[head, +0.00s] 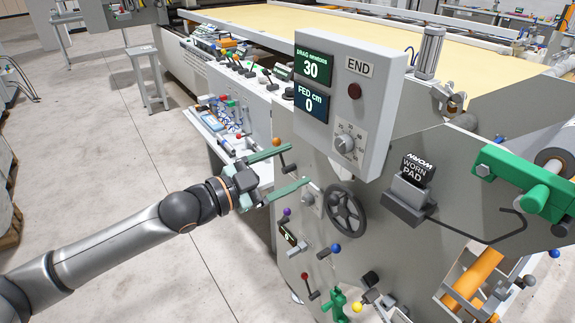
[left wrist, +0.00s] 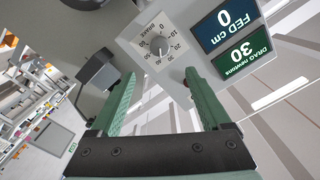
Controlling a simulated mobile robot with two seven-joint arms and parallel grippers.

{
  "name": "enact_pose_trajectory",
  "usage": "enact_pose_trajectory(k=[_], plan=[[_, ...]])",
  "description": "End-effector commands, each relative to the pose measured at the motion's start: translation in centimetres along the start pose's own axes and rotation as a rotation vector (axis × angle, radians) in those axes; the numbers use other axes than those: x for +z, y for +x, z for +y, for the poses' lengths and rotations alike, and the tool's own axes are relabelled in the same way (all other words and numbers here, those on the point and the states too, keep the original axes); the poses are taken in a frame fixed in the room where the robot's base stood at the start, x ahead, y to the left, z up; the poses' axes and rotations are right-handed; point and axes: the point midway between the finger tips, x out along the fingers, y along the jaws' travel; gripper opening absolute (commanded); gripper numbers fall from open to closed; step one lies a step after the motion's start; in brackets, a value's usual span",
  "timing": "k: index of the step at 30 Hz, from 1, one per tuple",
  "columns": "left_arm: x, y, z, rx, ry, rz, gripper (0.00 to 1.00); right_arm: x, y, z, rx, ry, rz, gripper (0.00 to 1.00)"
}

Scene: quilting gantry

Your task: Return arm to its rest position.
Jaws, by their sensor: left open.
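My left arm (head: 130,237) reaches in from the lower left in the head view. Its gripper (head: 299,164) is open, with two green fingers spread apart and nothing seen between them. It is in front of the grey machine side panel, below and left of the control box (head: 340,105). In the left wrist view the open fingers (left wrist: 160,78) point toward the control box, which shows upside down with its brake dial (left wrist: 158,46). From these views I cannot tell whether a fingertip touches anything. My right arm does not show.
A black handwheel (head: 345,212) and several coloured-knob levers are close to the fingers. An orange-knobbed lever (head: 281,155) shows by the upper finger. A pad block (head: 408,190) marked WORN PAD is further right. Open concrete floor (head: 95,130) lies left of the machine, with a stool (head: 147,75).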

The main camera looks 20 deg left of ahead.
Motion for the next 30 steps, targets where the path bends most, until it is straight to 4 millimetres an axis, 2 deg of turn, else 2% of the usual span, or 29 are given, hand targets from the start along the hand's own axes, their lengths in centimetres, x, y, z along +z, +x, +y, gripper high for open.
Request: enact_pose_trajectory(k=[7, 11, 16, 20, 23, 26, 30], plan=[[0.2, 0.0, 0.3, 0.001, -0.006, -0.002, 0.81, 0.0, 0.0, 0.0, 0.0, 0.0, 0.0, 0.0], [1.7, 0.1, 2.4, 0.007, -0.06, -0.024, 0.81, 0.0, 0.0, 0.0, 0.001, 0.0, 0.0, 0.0], [6.3, -0.8, 8.5, 0.001, -0.221, -0.11, 0.81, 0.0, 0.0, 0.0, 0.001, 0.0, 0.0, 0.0], [10.5, -2.7, 13.6, -0.027, -0.362, -0.215, 0.81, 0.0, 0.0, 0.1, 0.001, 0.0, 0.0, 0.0], [13.7, -5.1, 17.7, -0.056, -0.469, -0.317, 0.81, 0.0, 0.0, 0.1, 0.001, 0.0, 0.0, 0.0], [16.7, -8.3, 22.0, -0.089, -0.571, -0.438, 0.81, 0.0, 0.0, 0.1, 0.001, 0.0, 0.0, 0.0], [20.2, -13.7, 27.6, -0.136, -0.689, -0.615, 0.81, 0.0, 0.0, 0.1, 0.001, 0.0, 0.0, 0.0]])
